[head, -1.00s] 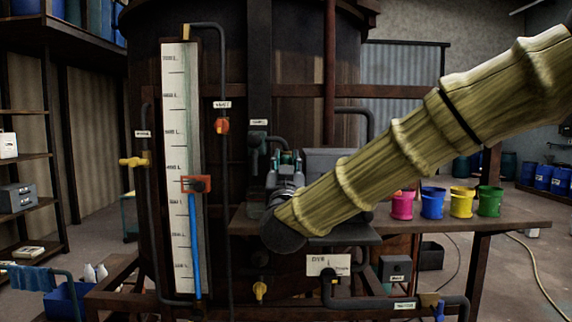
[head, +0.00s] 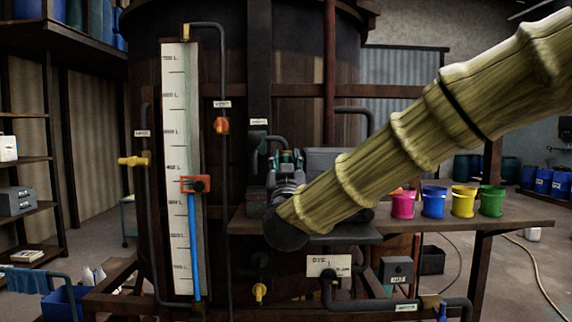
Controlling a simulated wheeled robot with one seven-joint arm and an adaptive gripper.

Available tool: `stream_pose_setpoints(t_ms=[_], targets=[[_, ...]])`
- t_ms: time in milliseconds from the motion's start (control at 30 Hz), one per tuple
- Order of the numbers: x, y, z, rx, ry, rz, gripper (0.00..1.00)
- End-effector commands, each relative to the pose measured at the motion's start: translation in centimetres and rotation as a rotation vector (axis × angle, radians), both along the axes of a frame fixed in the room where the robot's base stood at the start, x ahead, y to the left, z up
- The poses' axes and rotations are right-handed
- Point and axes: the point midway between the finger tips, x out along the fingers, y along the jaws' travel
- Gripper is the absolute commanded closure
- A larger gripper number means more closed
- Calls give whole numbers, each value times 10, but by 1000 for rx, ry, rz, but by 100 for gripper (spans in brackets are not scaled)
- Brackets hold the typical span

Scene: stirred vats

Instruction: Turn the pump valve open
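Several small valves sit on the pipes of a large dark vat, and their labels are too small to read surely, so I cannot tell which is the pump valve. A yellow handle (head: 133,161) is left of the gauge, a red one (head: 222,126) right of it. A yellow tap (head: 260,292) hangs low, and a blue-and-yellow valve (head: 436,306) is at the bottom right. My arm's dark wrist end is low centre. My gripper (head: 287,160), seemingly the grey and teal part beyond it, points away, before dark machinery. Its fingertips are unclear.
The gauge board (head: 180,130) has an orange slider (head: 195,185) and a blue column. A bench (head: 470,226) at right bears several coloured pots (head: 433,203). A small grey box (head: 397,270) and a white sign (head: 328,265) are below. Shelving stands left.

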Motion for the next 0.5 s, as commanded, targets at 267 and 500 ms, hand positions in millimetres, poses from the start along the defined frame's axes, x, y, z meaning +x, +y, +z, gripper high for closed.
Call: stream_pose_setpoints(t_ms=[267,500], targets=[[-4,0,-1,0,-1,1,65],[-32,1,-13,-3,-1,1,65]])
